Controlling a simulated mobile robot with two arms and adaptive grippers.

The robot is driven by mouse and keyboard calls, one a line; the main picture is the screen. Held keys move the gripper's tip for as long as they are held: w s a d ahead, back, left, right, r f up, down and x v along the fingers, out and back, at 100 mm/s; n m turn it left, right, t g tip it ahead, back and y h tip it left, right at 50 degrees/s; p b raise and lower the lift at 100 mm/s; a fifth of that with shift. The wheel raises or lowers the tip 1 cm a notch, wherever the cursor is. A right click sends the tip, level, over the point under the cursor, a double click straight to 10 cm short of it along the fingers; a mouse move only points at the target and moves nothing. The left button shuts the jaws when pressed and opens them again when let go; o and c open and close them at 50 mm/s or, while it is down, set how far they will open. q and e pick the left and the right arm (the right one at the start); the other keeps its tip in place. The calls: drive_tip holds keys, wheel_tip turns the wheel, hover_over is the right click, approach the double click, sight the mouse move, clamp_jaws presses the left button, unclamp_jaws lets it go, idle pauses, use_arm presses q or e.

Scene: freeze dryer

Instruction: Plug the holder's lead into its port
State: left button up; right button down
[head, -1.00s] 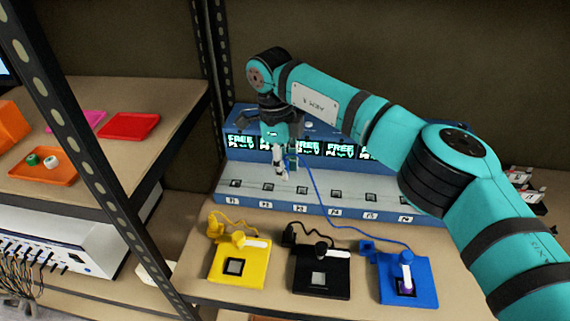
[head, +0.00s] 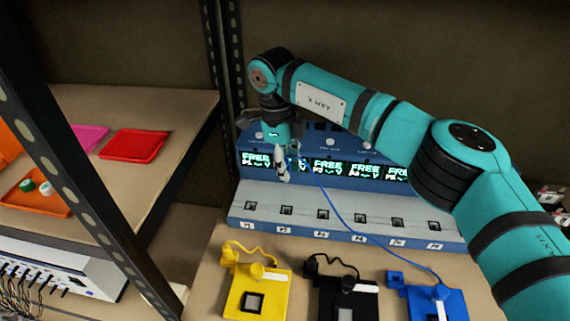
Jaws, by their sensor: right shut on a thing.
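The blue holder (head: 453,302) lies at the lower right, cut off by the bottom edge. Its thin blue lead (head: 350,222) runs up and left to my right gripper (head: 287,168). My right gripper is shut on the lead's plug end, which is mostly hidden by the fingers. It hangs in front of the display panel, above the ledge and apart from it. The ports sit in a row along the grey ledge of the blue dock (head: 275,232); one port (head: 286,210) lies just below the gripper in the picture. My left gripper is not in view.
A yellow holder (head: 275,298) and a black holder (head: 330,297) lie on the table before the dock, each with a short lead. Visible displays read FREE. A shelf post (head: 85,180) stands at the left, with red (head: 135,145), pink and orange trays beyond.

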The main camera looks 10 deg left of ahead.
drive_tip(key=shift+s+d, duration=0.1)
drive_tip(key=shift+s, duration=0.1)
drive_tip(key=shift+f+b, duration=0.3)
drive_tip(key=shift+f, duration=0.05)
drive_tip(key=shift+w+f+b, duration=0.15)
drive_tip(key=shift+f+b, duration=0.15)
drive_tip(key=shift+f, duration=0.25)
drive_tip(key=shift+f+b, duration=0.5)
drive_tip(key=shift+f, duration=0.35)
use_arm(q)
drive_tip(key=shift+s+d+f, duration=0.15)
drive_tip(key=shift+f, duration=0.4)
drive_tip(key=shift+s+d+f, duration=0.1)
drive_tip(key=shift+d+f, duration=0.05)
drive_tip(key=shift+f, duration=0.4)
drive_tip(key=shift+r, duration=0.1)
